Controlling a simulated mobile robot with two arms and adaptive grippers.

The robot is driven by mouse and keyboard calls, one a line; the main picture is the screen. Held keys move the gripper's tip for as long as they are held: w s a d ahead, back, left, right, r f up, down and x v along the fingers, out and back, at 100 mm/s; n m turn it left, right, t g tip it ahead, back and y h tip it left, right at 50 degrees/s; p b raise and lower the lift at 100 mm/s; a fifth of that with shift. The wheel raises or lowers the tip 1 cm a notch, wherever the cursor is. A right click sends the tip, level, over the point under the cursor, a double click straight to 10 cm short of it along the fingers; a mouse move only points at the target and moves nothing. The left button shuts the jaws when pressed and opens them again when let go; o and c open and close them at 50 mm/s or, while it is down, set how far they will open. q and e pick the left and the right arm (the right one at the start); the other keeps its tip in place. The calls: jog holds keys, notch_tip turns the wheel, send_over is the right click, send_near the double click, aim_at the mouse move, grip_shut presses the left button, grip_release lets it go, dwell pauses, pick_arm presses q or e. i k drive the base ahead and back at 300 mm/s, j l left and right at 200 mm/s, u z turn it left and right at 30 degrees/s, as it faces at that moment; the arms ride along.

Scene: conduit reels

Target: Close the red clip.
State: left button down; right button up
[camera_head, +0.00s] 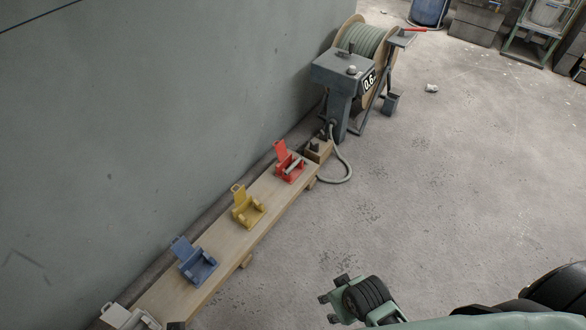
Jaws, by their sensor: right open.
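The red clip (290,169) sits near the far end of a long wooden plank (222,262) along the wall. Its flap stands up, so the clip is open. A short light-grey piece lies across its base; I cannot tell whether this is conduit. My right gripper (331,298) is open and empty at the bottom of the head view, over the floor. It is well to the right of the plank and apart from the red clip.
Yellow (249,209), blue (199,267) and white (126,317) clips stand open on the plank. A grey post machine (342,75) and a conduit reel (366,42) stand behind. A grey hose (350,168) loops onto the floor. The floor at right is mostly clear.

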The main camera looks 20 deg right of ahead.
aim_at(281, 151)
jog(key=i+l+u, duration=0.35)
jog(key=i+l, duration=0.15)
jog(key=i+l+u, duration=0.35)
jog(key=i+l, duration=0.15)
jog(key=l, duration=0.15)
